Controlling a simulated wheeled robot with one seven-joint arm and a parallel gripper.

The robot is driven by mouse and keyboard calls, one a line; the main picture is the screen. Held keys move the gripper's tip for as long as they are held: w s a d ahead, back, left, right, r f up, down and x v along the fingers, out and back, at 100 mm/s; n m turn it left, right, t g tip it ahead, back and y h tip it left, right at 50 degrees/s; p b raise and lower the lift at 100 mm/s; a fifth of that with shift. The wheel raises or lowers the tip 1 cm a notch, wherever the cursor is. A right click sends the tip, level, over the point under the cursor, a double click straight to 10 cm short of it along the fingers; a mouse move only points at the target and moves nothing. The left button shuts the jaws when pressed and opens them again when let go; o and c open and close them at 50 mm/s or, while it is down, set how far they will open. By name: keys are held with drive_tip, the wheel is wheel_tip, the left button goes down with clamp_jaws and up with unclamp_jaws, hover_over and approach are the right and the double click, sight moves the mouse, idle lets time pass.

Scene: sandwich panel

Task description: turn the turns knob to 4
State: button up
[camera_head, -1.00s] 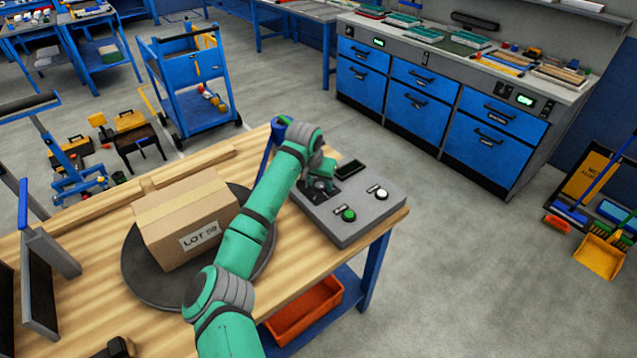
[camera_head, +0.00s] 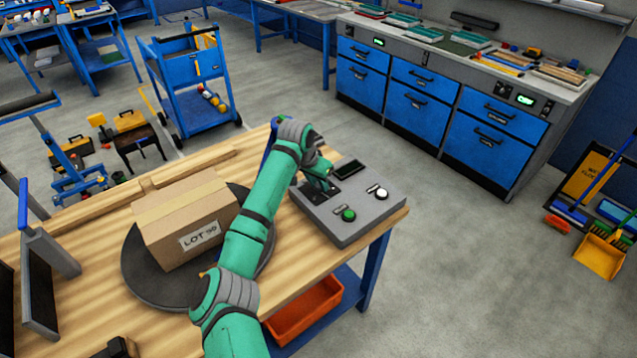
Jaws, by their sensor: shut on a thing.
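The grey control panel (camera_head: 345,226) lies on the right end of the wooden workbench. It has a small dark display (camera_head: 351,169), a green button (camera_head: 348,214) and a white button (camera_head: 381,193). My gripper (camera_head: 322,188) is over the panel's far left part, pointing down, left of the display. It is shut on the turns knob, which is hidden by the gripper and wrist. The knob's pointer and numbers cannot be read. My green arm reaches up to the panel from the bottom of the view.
A cardboard box (camera_head: 185,222) marked LOT stands on a dark round turntable (camera_head: 150,283), left of my arm. An orange bin (camera_head: 303,312) sits on the shelf below the bench. The panel's right and front sides are clear.

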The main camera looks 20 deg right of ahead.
drive_tip(key=m+g, duration=0.1)
drive_tip(key=m, duration=0.1)
drive_tip(key=m+g+h, duration=0.1)
drive_tip(key=m, duration=0.2)
drive_tip(key=shift+w+m, duration=0.2)
drive_tip(key=shift+m, duration=0.1)
drive_tip(key=shift+w+m+g, duration=0.1)
drive_tip(key=shift+m+g, duration=0.7)
drive_tip(key=shift+m, duration=1.3)
drive_tip(key=o, duration=1)
drive_tip(key=shift+o, duration=0.2)
drive_tip(key=v, duration=1)
drive_tip(key=shift+a+r, duration=0.2)
drive_tip(key=shift+r, duration=0.2)
